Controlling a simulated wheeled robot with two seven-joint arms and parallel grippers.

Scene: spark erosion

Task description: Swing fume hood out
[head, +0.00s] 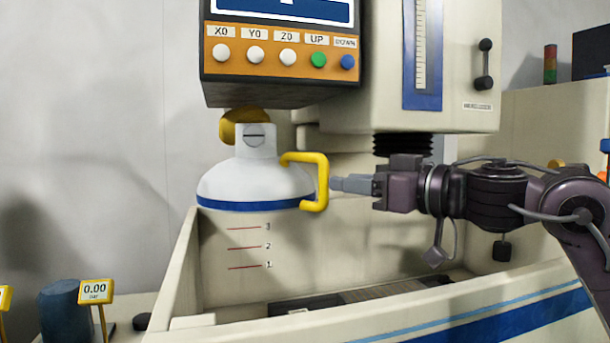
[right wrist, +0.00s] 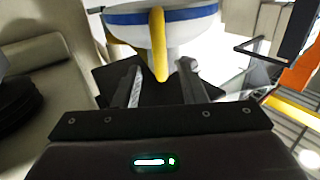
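The fume hood (head: 255,180) is a white dome with a blue rim. It hangs on the left under the control panel, over the machine tank. Its yellow handle (head: 321,183) sticks out on the right side. My right gripper (head: 336,184) points left at the handle, its fingertips right beside it. In the right wrist view the two fingers (right wrist: 162,78) are apart, and the handle (right wrist: 158,45) shows in line with the gap between them. The hood (right wrist: 195,18) is just beyond. I cannot tell whether a finger touches the handle. My left gripper is not in view.
The control panel (head: 280,50) with several buttons hangs above the hood. The machine head (head: 450,60) with black bellows (head: 402,144) is above my right gripper. The tank's front wall (head: 400,320) runs below. A gauge sign (head: 96,291) stands at lower left.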

